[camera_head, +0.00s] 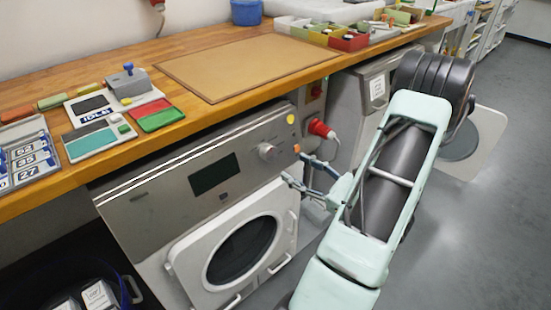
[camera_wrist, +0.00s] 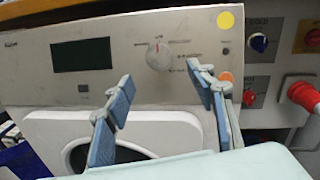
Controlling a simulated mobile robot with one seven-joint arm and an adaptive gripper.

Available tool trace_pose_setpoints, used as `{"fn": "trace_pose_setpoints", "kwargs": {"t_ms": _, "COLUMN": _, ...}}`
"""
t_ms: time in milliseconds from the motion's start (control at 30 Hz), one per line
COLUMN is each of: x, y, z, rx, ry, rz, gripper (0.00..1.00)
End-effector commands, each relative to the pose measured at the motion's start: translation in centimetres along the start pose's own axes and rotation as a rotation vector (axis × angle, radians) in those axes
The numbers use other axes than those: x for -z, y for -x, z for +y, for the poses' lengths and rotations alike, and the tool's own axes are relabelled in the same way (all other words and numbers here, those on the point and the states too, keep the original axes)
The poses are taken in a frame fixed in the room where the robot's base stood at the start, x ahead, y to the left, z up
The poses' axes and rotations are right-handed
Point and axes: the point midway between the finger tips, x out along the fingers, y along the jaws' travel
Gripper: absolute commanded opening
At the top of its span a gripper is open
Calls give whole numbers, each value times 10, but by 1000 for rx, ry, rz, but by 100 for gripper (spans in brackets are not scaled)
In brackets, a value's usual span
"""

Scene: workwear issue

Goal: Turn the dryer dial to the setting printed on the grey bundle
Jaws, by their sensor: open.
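The dryer (camera_head: 160,205) stands under the wooden counter, its round door shut. Its pale dial (camera_head: 267,151) is at the right of the front panel. In the wrist view the dial (camera_wrist: 158,56) shows a small red mark near its top, with printed settings around it too small to read. My gripper (camera_head: 294,166) is open and empty in front of the panel. In the wrist view its fingertips (camera_wrist: 158,75) are either side of and a little below the dial, apart from it. Labelled bundles (camera_head: 99,295) lie at the bottom left; I cannot tell which is grey or read them.
A dark display (camera_wrist: 82,54) is left of the dial. A yellow disc (camera_wrist: 226,20) and an orange button (camera_wrist: 225,77) are to its right. A red plug (camera_head: 321,129) projects beside the dryer. The counter edge (camera_head: 240,97) overhangs the panel.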

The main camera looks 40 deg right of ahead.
Motion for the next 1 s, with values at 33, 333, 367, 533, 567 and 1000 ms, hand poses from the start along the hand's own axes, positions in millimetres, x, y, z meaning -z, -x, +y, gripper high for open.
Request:
{"fn": "trace_pose_setpoints", "kwargs": {"t_ms": 33, "x": 1, "y": -11, "z": 2, "rx": -5, "ry": 1, "rz": -2, "gripper": 51}}
{"fn": "trace_pose_setpoints", "kwargs": {"t_ms": 333, "x": 1, "y": -65, "z": 2, "rx": -6, "ry": 2, "rz": -1, "gripper": 51}}
{"fn": "trace_pose_setpoints", "kwargs": {"t_ms": 367, "x": 1, "y": -69, "z": 1, "rx": -5, "ry": 3, "rz": 0, "gripper": 51}}
{"fn": "trace_pose_setpoints", "kwargs": {"t_ms": 533, "x": 0, "y": -82, "z": 1, "rx": -3, "ry": 1, "rz": 0, "gripper": 51}}
{"fn": "trace_pose_setpoints", "kwargs": {"t_ms": 567, "x": 0, "y": -83, "z": 1, "rx": -3, "ry": 1, "rz": 0, "gripper": 51}}
{"fn": "trace_pose_setpoints", "kwargs": {"t_ms": 1000, "x": 0, "y": -84, "z": 1, "rx": -3, "ry": 1, "rz": 1, "gripper": 33}}
